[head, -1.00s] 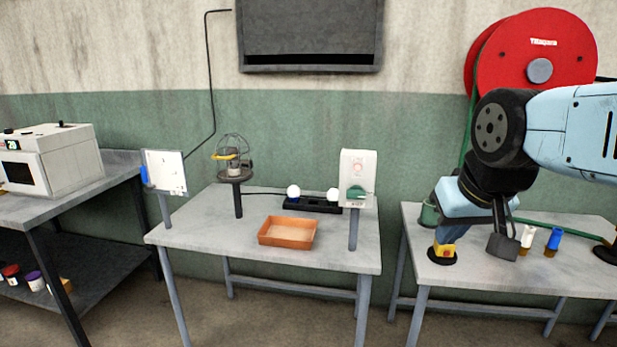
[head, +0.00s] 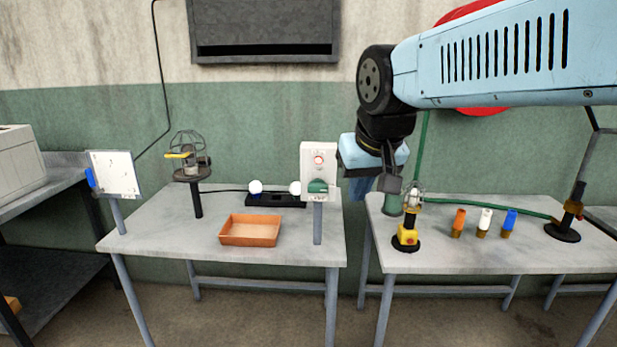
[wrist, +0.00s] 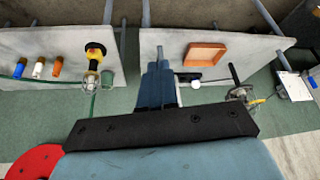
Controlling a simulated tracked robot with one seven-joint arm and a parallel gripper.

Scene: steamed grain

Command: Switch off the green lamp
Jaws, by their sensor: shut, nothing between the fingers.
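No lamp visibly glows green in these frames. A white box (head: 318,160) on a post has a green handle (head: 318,187) and a small red-ringed round part above it. Two pale bulbs (head: 255,187) sit on a black strip behind it. A caged lamp (head: 190,160) with a yellow lever (head: 178,155) stands on a post at the left of the middle table. A yellow box (head: 408,236) with a red button and a clear caged lamp stands on the right table.
An orange tray (head: 250,230) lies on the middle table (head: 180,235). Orange, white and blue capped pieces (head: 485,222) stand on the right table (head: 440,258), with a green hose behind. A white panel (head: 113,174) stands at left. A gap separates the tables.

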